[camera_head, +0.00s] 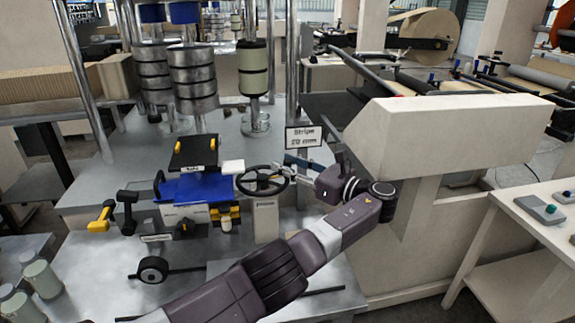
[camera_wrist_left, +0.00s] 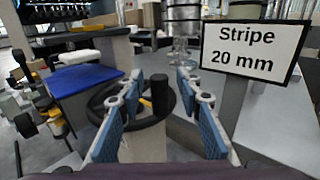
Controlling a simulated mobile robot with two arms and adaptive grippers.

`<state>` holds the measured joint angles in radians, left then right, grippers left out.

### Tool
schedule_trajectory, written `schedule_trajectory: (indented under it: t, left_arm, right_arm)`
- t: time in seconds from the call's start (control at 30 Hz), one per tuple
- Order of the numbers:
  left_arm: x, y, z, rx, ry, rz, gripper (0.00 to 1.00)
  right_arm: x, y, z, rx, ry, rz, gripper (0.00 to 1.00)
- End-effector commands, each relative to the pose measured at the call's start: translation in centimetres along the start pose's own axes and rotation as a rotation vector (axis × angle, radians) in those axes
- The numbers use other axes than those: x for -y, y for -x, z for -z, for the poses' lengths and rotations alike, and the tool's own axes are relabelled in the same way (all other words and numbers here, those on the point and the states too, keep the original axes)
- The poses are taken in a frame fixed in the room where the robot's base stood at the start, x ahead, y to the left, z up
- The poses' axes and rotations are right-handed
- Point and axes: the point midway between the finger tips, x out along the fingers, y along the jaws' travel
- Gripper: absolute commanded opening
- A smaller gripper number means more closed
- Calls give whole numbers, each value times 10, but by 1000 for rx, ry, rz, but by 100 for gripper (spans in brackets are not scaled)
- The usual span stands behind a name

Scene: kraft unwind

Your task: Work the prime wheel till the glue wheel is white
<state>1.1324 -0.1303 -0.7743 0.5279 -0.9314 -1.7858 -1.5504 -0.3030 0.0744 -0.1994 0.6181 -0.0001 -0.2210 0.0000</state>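The prime wheel, a black handwheel (camera_head: 262,181), sits on a pale labelled post in the middle of the head view. The left wrist view shows its dark rim (camera_wrist_left: 100,95) and an upright black knob (camera_wrist_left: 160,92). My left gripper (camera_head: 287,173) is at the wheel's right side. Its blue-padded fingers (camera_wrist_left: 159,80) are apart, one on each side of the knob, with gaps visible. A small wheel with a dark rim and pale hub (camera_head: 152,270) stands low at left, perhaps the glue wheel; its rim is not white. My right gripper is not in view.
A sign reading "Stripe 20 mm" (camera_head: 303,136) stands just behind my left gripper. A machine with a blue panel (camera_head: 197,187) and yellow parts is left of the handwheel. A large beige housing (camera_head: 445,140) stands at right, near my arm.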

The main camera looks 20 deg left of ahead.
Motion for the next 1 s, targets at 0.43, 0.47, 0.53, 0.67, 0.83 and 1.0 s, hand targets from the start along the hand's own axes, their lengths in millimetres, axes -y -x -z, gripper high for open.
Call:
schedule_trajectory:
  t: [0.43,0.47,0.53,0.67,0.83,1.0]
  left_arm:
    - [1,24,1,-1,-2,2,33]
    - [0,30,1,-1,-1,2,33]
    - [1,42,1,-1,-1,2,33]
    - [0,61,1,-1,-3,1,33]
    - [0,74,0,0,-1,0,33]
    - [0,75,1,0,-1,-1,33]
  right_arm:
    - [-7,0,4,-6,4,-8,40]
    - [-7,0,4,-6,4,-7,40]
    - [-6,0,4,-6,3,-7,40]
    - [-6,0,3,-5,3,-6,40]
    - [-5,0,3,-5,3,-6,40]
    - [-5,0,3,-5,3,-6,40]
